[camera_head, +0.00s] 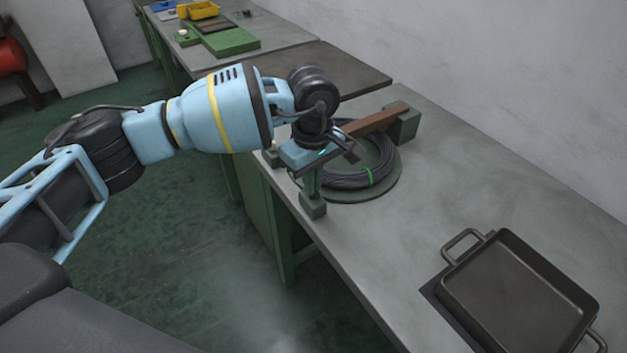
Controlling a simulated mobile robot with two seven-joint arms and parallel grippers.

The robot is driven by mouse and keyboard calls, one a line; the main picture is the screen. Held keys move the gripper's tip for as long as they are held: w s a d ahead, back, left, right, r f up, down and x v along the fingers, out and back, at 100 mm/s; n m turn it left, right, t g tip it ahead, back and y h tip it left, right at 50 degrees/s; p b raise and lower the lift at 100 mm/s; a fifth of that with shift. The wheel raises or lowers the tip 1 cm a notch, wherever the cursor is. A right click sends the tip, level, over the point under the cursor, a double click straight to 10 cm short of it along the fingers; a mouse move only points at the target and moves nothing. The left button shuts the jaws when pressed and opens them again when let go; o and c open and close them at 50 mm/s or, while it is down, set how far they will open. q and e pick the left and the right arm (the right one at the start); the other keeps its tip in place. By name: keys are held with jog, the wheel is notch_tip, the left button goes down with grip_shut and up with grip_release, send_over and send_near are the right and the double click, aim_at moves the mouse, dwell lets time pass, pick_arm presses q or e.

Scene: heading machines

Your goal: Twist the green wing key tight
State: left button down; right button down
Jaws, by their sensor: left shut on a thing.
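My left gripper (313,157) reaches in from the left and points down over the near end of a clamp that spans a coil of dark wire (372,168). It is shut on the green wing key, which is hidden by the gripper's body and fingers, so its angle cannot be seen. Below the gripper, a green post (313,184) stands on a green block (313,206) at the bench's front edge. The clamp's brown bar (372,121) runs back to another green block (404,126). My right gripper is not in view.
The coil lies on a round green base (384,191) on the grey bench (420,212). A dark two-handled tray (517,295) stands at the front right. Bare bench lies between them.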

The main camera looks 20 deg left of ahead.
pick_arm(q)
jog(key=shift+m, duration=0.5)
jog(key=c, duration=1.6)
grip_release()
jog(key=shift+r+b, duration=0.35)
jog(key=shift+r, duration=3.55)
